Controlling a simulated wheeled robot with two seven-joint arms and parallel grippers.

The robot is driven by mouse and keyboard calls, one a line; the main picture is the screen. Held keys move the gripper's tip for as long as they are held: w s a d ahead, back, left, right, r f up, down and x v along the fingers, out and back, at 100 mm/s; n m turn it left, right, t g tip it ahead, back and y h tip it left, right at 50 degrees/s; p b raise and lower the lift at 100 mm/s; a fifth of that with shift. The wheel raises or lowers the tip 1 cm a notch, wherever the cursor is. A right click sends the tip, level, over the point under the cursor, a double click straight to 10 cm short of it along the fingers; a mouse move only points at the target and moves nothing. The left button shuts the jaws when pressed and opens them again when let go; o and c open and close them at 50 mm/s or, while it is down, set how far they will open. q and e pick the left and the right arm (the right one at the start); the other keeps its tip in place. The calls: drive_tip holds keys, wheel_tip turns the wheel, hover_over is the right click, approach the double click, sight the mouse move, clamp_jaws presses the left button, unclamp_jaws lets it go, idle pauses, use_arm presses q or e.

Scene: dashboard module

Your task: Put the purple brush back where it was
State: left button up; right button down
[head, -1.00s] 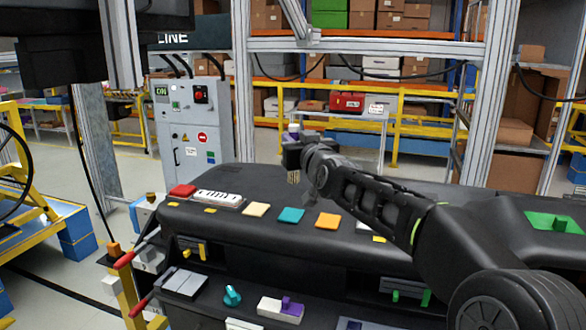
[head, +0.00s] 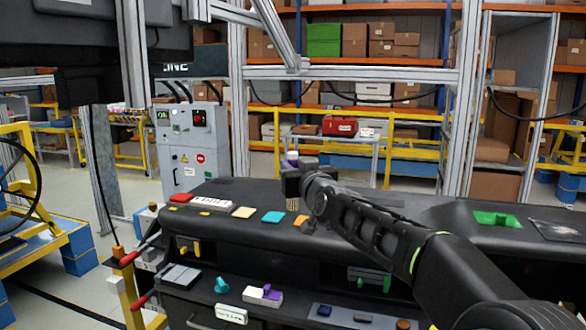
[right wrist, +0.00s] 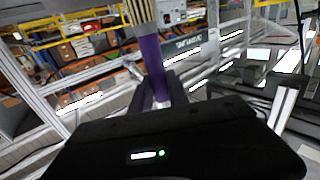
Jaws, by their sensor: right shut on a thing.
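The purple brush (right wrist: 151,62) is upright in my right gripper; its purple handle and pale bristles show in the right wrist view. My right gripper (head: 291,182) is shut on the handle, above the far side of the black dashboard (head: 350,215). I cannot tell how high the bristles are over the surface. My left gripper is not in view.
Red, white, yellow, teal and orange pieces (head: 272,217) lie along the dashboard's left top. A green pad (head: 497,219) is at the right. Lower ledges hold a teal knob (head: 221,286) and a white-and-purple block (head: 262,295). A grey cabinet (head: 192,150) stands behind.

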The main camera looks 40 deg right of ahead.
drive_tip(key=shift+s+r, duration=0.1)
drive_tip(key=shift+r, duration=0.35)
drive_tip(key=shift+w+d+f, duration=0.15)
drive_tip(key=shift+w+d, duration=0.15)
drive_tip(key=shift+w, duration=0.15)
drive_tip(key=shift+w+d, duration=0.1)
drive_tip(key=shift+w, duration=0.1)
drive_tip(key=shift+s+r+h, duration=0.3)
drive_tip(key=shift+s+r, duration=0.15)
drive_tip(key=shift+r, duration=0.2)
drive_tip(key=shift+r+m, duration=0.1)
drive_tip(key=shift+m, duration=0.2)
drive_tip(key=shift+w, duration=0.1)
